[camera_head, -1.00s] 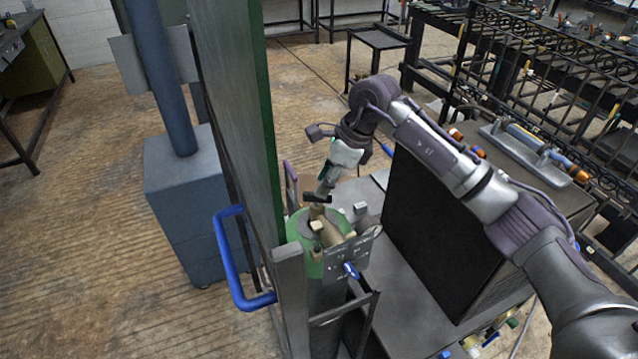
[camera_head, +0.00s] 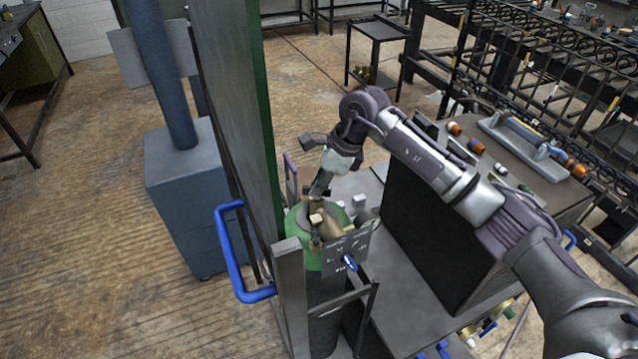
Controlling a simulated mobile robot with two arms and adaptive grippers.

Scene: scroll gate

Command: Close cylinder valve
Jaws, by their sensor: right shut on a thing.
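The gas cylinder (camera_head: 327,255) with a green top stands upright in a dark metal frame near the picture's middle. A brass-coloured valve (camera_head: 328,228) sits on its top, partly hidden by a grey plate (camera_head: 346,249) and by my gripper. My right gripper (camera_head: 314,203) comes in from the right and reaches down at the valve, at the back of the cylinder top. It is shut on a part there, most likely the valve; its fingertips are small and partly hidden. My left gripper is not in view.
A tall grey-green panel (camera_head: 235,110) with a blue handle (camera_head: 232,260) stands close left of the cylinder. A black box (camera_head: 440,235) stands right of it, under my right arm. A blue-grey pillar and base (camera_head: 185,200) stand farther left. Wooden floor is free at left.

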